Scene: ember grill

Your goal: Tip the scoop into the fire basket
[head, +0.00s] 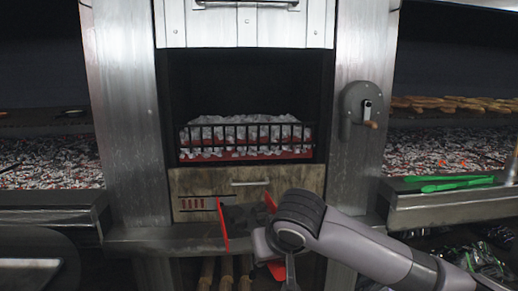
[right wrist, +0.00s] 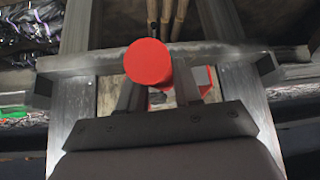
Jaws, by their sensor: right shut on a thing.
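The fire basket (head: 249,131) is a black barred rack in the opening of the central metal column, filled with pale, ashy coals and some red glow. The red scoop (head: 223,226) is in front of the column, low by the ledge, with dark lumps (head: 246,214) in it. My right gripper (head: 279,251) is shut on the scoop's handle, whose round red end (right wrist: 148,62) faces the right wrist camera between the fingers. The scoop is below and in front of the basket. The arm partly hides the scoop. My left gripper is in neither view.
A wooden drawer front (head: 247,193) is below the basket, above a metal ledge (head: 150,238). A hand crank (head: 362,110) is on the right post. Green tongs (head: 450,183) lie on the right ledge. Coal beds flank the column.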

